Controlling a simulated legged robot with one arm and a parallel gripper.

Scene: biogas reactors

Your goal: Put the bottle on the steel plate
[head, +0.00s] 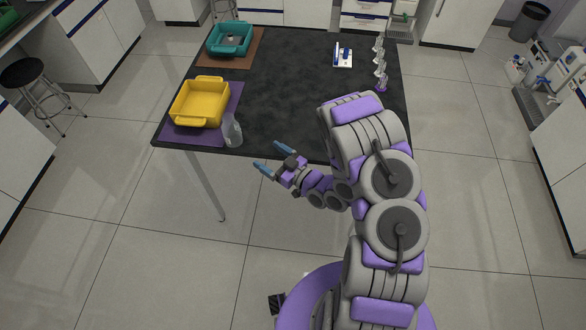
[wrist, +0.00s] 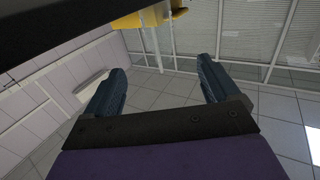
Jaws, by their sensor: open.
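A clear bottle (head: 232,132) stands upright at the table's near left edge, beside the yellow tray. My gripper (head: 272,157) is open and empty, in front of the table's near edge, to the right of the bottle and apart from it. In the wrist view, its two blue-grey fingers (wrist: 160,88) are spread with nothing between them. I cannot clearly make out the bottle in the wrist view. I cannot pick out a steel plate with certainty; a small white and blue item (head: 343,55) lies toward the back of the table.
The dark table (head: 285,85) is mostly clear in the middle. A yellow tray (head: 200,102) sits on a purple mat (head: 180,133). A teal tray (head: 229,40) sits on a brown mat (head: 252,49). Several small clear vessels (head: 380,65) line the right edge.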

